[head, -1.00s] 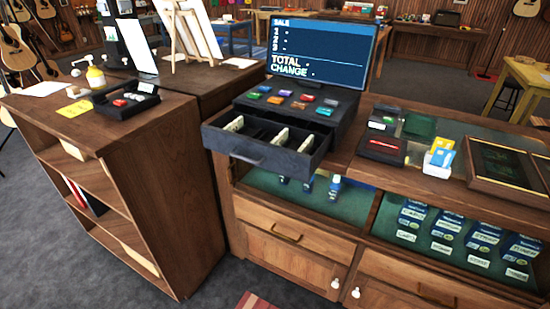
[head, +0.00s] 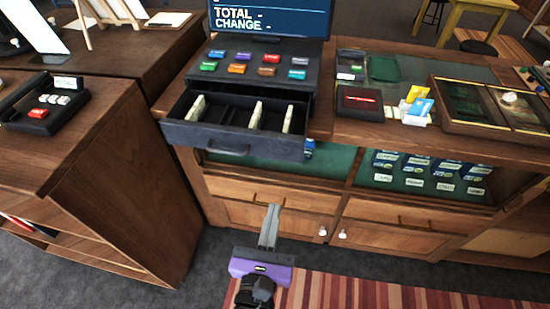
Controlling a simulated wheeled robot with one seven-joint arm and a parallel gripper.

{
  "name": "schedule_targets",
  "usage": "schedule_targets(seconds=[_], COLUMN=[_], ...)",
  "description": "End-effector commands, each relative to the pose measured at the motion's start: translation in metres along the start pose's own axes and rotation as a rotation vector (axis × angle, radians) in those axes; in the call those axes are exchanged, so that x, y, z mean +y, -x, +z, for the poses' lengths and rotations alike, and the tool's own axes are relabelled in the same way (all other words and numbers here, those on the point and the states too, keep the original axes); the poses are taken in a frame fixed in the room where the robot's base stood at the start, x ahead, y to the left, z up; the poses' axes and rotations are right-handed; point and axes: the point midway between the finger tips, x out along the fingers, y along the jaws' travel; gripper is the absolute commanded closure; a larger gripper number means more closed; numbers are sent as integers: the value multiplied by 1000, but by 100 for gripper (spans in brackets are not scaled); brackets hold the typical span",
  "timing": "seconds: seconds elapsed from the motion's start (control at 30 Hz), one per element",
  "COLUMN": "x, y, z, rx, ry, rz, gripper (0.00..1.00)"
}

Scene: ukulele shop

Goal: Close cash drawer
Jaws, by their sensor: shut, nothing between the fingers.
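The cash drawer (head: 232,147) is pulled out of the dark register (head: 256,72) and juts over the counter's front edge. It is dark, with a handle (head: 227,149) on its front, and banknotes stand in some of its compartments. My gripper (head: 272,207) is at the bottom middle of the head view, its two grey fingers together and empty. In the picture it is below the drawer and in front of the lower wooden cabinet, apart from the drawer.
The wooden counter (head: 375,132) carries a card holder (head: 417,106) and a framed display case (head: 490,103) on the right. A wooden shelf unit (head: 120,180) stands close on the left. A striped rug (head: 380,290) lies on the grey floor in front of the counter.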

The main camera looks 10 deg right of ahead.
Motion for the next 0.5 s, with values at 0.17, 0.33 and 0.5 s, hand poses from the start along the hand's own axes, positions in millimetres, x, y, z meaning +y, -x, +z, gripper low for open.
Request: schedule_targets(seconds=[0.17, 0.33, 0.5], x=[-1, -1, -1], y=[-10, -37, -71], z=[2, 4, 5], rx=[-3, -3, -4], ry=[-27, -25, -24], rz=[-4, -6, -5], gripper=[100, 100, 100])
